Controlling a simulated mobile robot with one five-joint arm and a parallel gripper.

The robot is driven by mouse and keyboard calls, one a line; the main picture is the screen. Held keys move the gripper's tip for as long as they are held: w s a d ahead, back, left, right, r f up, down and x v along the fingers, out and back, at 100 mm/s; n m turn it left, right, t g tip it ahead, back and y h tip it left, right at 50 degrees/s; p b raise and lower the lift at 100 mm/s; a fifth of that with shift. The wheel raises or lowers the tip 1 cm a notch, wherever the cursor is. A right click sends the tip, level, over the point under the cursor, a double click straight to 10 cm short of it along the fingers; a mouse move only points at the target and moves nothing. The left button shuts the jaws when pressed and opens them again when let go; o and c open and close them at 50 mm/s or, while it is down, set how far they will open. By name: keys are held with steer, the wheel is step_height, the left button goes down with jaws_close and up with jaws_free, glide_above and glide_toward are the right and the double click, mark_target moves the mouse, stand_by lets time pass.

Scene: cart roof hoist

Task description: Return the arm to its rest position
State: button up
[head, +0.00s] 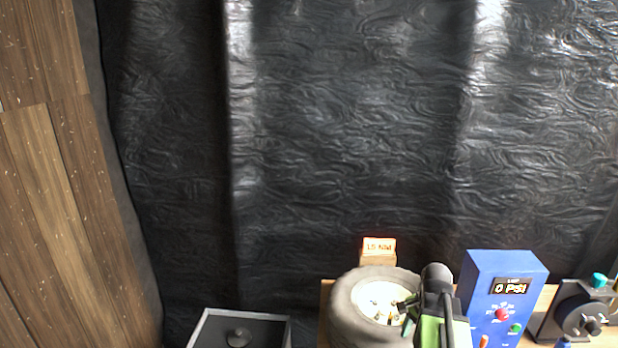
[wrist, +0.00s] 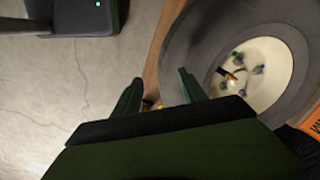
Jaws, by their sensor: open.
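My gripper (head: 407,318) is at the bottom of the head view, in front of the right side of a grey tyre (head: 345,305) with a cream hub. In the wrist view my gripper (wrist: 160,88) shows two dark green fingers spread apart with no object held between them. The tyre (wrist: 188,45) lies just beyond and right of the fingers there. Its cream hub (wrist: 275,85) carries several small studs or nuts. A small yellow thing shows between the fingers, partly hidden. I cannot tell whether the gripper touches the tyre.
A blue box (head: 505,270) reading 0 PSI stands right of my arm. A lit 15 NM sign (head: 379,247) stands behind the tyre. A black device (head: 570,315) is at the far right. A grey-rimmed black tray (head: 255,317) is lower left. The dark wrinkled sheet (head: 350,120) behind is clear.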

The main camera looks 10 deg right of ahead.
steer(key=w+a+n, duration=0.3)
steer(key=a+n, duration=0.5)
steer(key=a, duration=0.6)
steer(key=w+a+n, duration=0.3)
steer(key=a+n, duration=0.4)
steer(key=a, duration=0.8)
step_height(320, 180, down, 10)
steer(key=s+b, duration=0.2)
steer(key=b, duration=0.8)
steer(key=shift+s+d+g+h, duration=0.3)
steer(key=shift+s+g, duration=0.05)
steer(key=shift+g, duration=0.05)
